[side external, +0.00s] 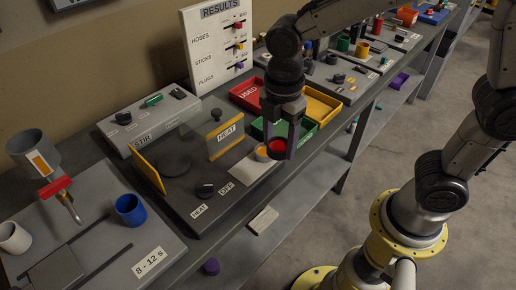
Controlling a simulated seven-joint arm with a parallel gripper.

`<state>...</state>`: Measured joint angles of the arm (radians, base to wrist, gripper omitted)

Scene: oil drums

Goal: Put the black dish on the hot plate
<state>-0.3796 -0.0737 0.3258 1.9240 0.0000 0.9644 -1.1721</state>
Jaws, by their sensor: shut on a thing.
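The hot plate (172,205) is a dark grey unit at the middle left, with a dark round heating disc (175,166), a knob (205,190) and HEAT and OFF labels. Yellow-edged upright panels stand on both sides of the disc. No dish shows on the disc. My gripper (279,149) points down to the right of the hot plate. It is shut on a small round dish with a red inside (277,146). The fingers hide much of its wall, so I cannot tell whether it is black. A dish with an orange inside (262,154) is just left of it, partly hidden.
Red (247,92), yellow (320,104) and green (305,131) trays lie behind my gripper. A STIR unit (150,122) stands behind the hot plate. A blue cup (131,210) is at the left. A light pad (250,172) lies between hot plate and gripper.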

